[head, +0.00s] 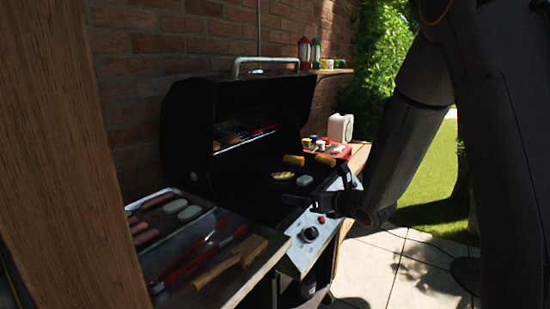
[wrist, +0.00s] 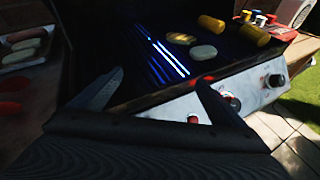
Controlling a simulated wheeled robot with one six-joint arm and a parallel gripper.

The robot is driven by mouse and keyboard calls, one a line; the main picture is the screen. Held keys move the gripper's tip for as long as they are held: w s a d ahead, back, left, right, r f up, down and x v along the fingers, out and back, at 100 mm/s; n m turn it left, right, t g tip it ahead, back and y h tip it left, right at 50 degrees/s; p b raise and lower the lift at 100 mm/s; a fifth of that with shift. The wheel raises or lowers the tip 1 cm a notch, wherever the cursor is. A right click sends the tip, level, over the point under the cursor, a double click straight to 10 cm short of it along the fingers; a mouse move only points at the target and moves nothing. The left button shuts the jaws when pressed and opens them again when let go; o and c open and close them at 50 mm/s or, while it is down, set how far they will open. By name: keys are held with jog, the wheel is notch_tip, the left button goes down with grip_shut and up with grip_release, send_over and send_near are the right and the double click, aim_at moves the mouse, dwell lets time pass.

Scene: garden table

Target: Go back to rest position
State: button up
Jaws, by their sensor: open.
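My gripper (head: 318,192) is in front of the open black barbecue grill (head: 178,130), near its steel control panel. In the wrist view my gripper (wrist: 155,92) has its two fingers spread wide with nothing between them. On the grill surface are corn cobs (wrist: 250,35), a yellowish flat piece (wrist: 181,38) and a pale oval piece (wrist: 203,53). They lie beyond the fingertips and apart from them. My arm comes in from the right in the head view.
A metal tray (head: 222,277) at the left holds sausages, pale pieces, red tongs (head: 193,262) and a wooden tool (head: 228,264). The control panel (head: 307,252) has knobs. A red board (head: 340,152) with small jars and a white container (head: 341,127) stand right of the grill. A wooden post is at the left.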

jog(key=s+d+f+m+g+h, duration=0.25)
jog(key=s+d+m, duration=0.3)
jog(key=m, duration=0.55)
jog(key=s+d+f+m+g+h, duration=0.25)
jog(key=s+d+m+h, duration=0.35)
jog(key=m, duration=0.5)
jog(key=s+a+m+g+y, duration=0.1)
jog(key=s+m+g, duration=0.6)
jog(key=s+m, duration=1.1)
jog(key=s+a, duration=0.1)
jog(key=s, duration=0.4)
jog(key=shift+m, duration=0.3)
